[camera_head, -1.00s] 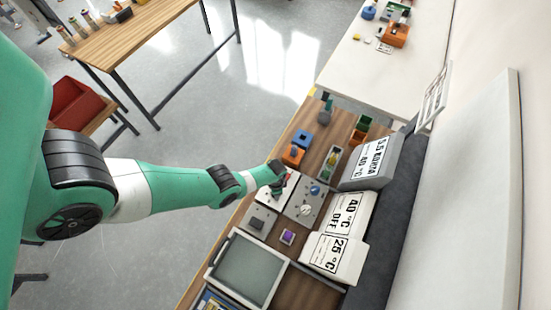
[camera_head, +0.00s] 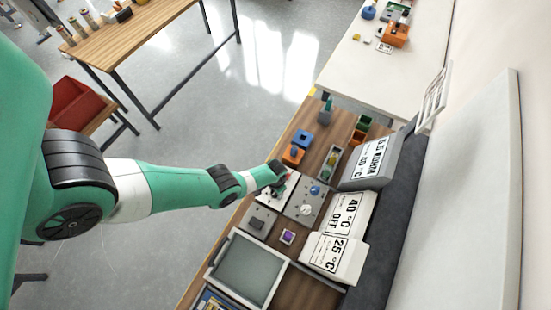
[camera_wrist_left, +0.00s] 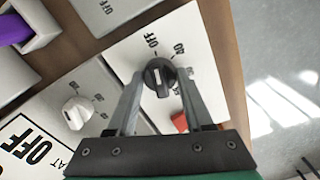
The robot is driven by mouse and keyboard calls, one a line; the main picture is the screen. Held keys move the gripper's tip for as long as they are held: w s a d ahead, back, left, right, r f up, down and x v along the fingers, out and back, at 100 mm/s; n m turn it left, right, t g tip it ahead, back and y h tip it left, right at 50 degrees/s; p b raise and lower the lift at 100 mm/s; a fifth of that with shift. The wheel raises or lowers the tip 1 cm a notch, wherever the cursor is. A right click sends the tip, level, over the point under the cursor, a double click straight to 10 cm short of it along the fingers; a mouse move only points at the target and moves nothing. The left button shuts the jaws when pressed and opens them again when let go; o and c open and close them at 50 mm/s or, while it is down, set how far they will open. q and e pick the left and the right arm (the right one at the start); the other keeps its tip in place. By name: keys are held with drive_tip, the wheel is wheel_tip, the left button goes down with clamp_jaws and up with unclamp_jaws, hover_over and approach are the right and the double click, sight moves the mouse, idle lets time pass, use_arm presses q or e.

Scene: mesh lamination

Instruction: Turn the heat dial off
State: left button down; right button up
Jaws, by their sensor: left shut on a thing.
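The heat dial is a dark knob with a white pointer line (camera_wrist_left: 159,78), on a white panel (camera_wrist_left: 198,52) with OFF and number marks in the left wrist view. The fingers of my left gripper (camera_wrist_left: 154,88) are on both sides of the knob and shut on it. The pointer line lies roughly along the direction of the OFF mark. In the head view my left gripper (camera_head: 287,183) is over the white panel and its fingers hide the dial. My right gripper is not in view.
A grey panel with a white knob (camera_head: 306,209) and a blue knob (camera_head: 315,190) is beside it. Display signs (camera_head: 347,213) stand behind. A grey-screened tray (camera_head: 247,268) is nearer. A small red part (camera_wrist_left: 180,121) is close to the fingers.

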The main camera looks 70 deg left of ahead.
use_arm(q)
drive_tip(key=shift+c, duration=1.5)
unclamp_jaws()
